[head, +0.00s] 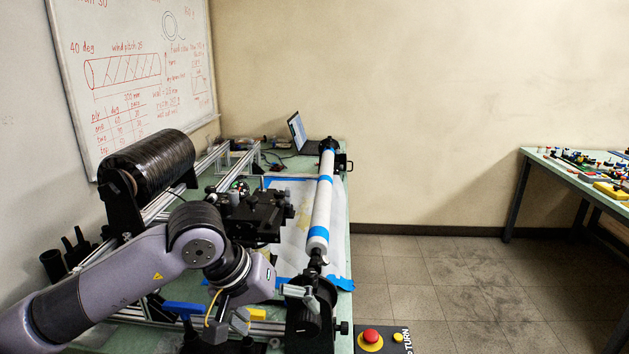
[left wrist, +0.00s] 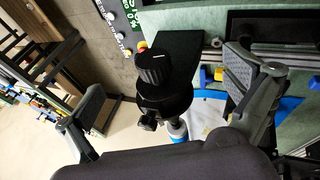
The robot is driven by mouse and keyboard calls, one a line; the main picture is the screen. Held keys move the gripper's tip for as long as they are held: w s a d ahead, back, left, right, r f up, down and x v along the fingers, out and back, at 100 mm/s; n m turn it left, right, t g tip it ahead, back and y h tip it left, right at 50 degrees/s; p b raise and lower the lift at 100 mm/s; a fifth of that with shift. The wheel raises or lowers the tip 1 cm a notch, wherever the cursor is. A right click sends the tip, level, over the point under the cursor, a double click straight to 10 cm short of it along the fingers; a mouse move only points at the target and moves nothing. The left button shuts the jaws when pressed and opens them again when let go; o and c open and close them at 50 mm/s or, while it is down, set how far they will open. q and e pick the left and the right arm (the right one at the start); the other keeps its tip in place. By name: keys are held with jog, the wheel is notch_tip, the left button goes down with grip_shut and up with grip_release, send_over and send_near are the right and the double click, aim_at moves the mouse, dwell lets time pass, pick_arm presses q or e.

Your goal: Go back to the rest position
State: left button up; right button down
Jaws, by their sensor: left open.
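My left gripper (head: 230,322) is at the near end of the bench in the head view, at the end of my grey arm. In the left wrist view its two fingers (left wrist: 165,88) are spread wide and hold nothing. A black ribbed knob (left wrist: 154,68) on the winder's near end lies between the fingers in that view; no contact shows. The white mandrel with blue bands (head: 321,208) runs along the bench's right side, between black end mounts. My right gripper is not in view.
A black tow spool (head: 148,166) stands at the left, and a black carriage (head: 258,214) sits mid-bench. A laptop (head: 298,130) is at the back. A red stop button (head: 371,337) is near the front. A second table (head: 560,172) stands right; open floor lies between.

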pick_arm(q)
jog(key=s+d+r+n+g+h, duration=0.25)
jog(key=s+d+h, duration=0.4)
jog(key=d, duration=0.45)
jog(key=s+d+r+n+h, duration=0.4)
jog(key=d+r+n+h, duration=0.1)
jog(key=r+n+h, duration=0.4)
jog(key=w+a+r+n+t+y, duration=0.1)
jog(key=w+a+n+t+y, duration=0.4)
jog(key=n+t, duration=0.7)
jog(key=w+a+r+n+t+y, duration=0.15)
jog(key=w+a+n+t, duration=0.45)
jog(key=n, duration=1.1)
jog(key=s+a+f+n+g+y, duration=0.1)
jog(key=a+f+n+y, duration=0.6)
jog(key=f+n, duration=0.3)
jog(key=s+a+f+n+g+y, duration=0.1)
jog(key=a+f+n+g+y, duration=0.1)
jog(key=a+f+n+y, duration=0.65)
jog(key=s+a+f+n+g+h, duration=0.2)
jog(key=s+f+n+g, duration=1)
jog(key=s+f, duration=1.1)
notch_tip(320, 180, down, 24)
jog(key=s+m+g, duration=0.1)
jog(key=s+g, duration=0.1)
jog(key=s+a+f, duration=0.2)
jog(key=s+f, duration=1.4)
jog(key=shift+s+a+f+m+g, duration=0.25)
jog(key=shift+a+f+m+g, duration=0.1)
jog(key=shift+g, duration=0.1)
